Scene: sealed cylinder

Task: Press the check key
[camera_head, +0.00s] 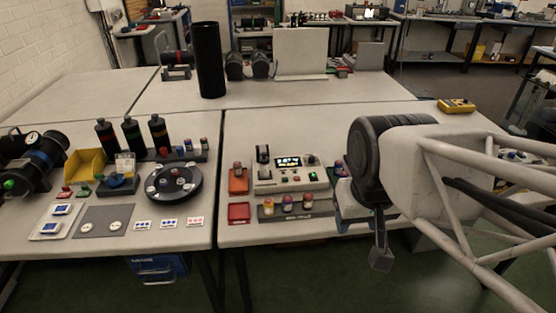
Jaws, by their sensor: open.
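A pale instrument box (262,184) stands on the right-hand table, with a small lit display (288,162) on its top. Any lettering is too small to read, so I cannot tell which is the check key. My gripper (380,258) hangs down at the right of the box, in front of the table's front edge and well apart from the keys. It is open, with nothing seen in it; only part of it shows clearly.
A yellow meter (456,106) lies at the back right. A tall black cylinder (209,60) stands behind.

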